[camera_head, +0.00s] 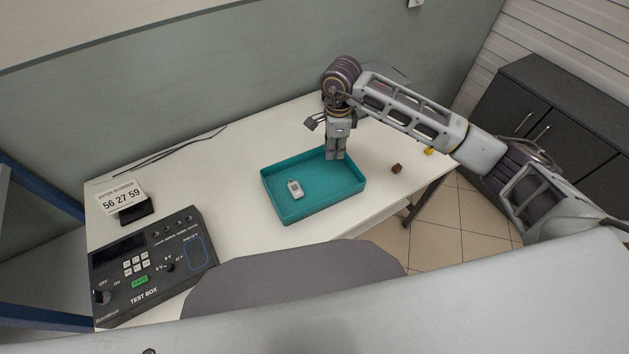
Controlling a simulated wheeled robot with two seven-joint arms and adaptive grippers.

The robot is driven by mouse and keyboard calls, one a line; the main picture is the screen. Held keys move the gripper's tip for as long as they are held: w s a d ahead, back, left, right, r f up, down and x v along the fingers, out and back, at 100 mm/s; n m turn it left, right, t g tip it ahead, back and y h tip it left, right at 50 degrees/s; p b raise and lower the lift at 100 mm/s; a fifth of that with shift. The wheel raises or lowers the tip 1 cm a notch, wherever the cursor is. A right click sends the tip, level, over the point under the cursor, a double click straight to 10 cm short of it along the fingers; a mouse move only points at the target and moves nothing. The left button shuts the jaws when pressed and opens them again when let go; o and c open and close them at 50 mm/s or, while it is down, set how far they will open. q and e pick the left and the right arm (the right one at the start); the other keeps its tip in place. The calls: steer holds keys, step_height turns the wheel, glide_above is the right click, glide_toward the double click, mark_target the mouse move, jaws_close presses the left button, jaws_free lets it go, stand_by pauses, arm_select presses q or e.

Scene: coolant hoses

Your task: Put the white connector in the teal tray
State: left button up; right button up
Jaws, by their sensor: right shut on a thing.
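The teal tray (345,206) lies on the white table. A small white and grey piece (295,189), which looks like a connector, lies inside the tray, left of its middle. My right gripper (335,156) points down over the tray's far side, near the far right corner. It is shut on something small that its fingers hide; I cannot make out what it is. My left gripper is not in view.
A brown piece (396,169) and a yellow piece (429,151) lie on the table right of the tray. A black test box (150,262) and a number display card (122,196) stand at the left. A grey chair back (290,285) is in front.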

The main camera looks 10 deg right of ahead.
glide_above(332, 175)
steer(key=shift+f, duration=3.15)
steer(key=shift+f, duration=1.85)
steer(key=shift+f, duration=0.15)
steer(key=o, duration=0.8)
steer(key=shift+r+p, duration=0.25)
steer(key=shift+p, duration=0.05)
step_height(332, 175, up, 12)
steer(key=shift+f, duration=0.1)
